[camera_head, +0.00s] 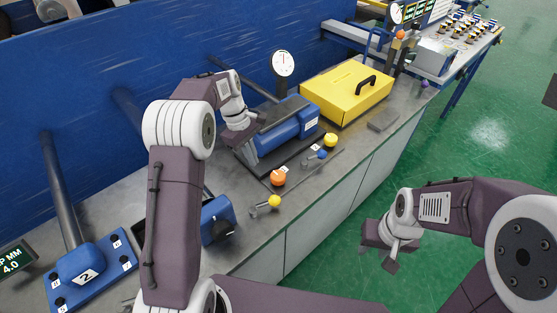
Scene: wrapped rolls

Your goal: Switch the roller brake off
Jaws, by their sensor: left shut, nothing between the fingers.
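My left gripper (240,132) is shut and empty, at the left end of a blue machine (285,125) on the bench; I cannot tell whether it touches it. Levers with ball knobs stand along the bench front: an orange knob (278,177), a yellow knob (274,201), a blue knob (322,154) and another yellow knob (330,140). A blue box with a dark knob (222,231) stands nearer. No readable label tells me which of these is the roller brake. My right gripper (382,252) hangs over the green floor, away from the bench; its finger opening is unclear.
A yellow case (346,92) with a black handle and a round dial (283,64) stand behind the machine. A blue plate marked 2 (88,277) lies at front left. A blue wall (130,50) bounds the back. The green floor (480,130) is open at right.

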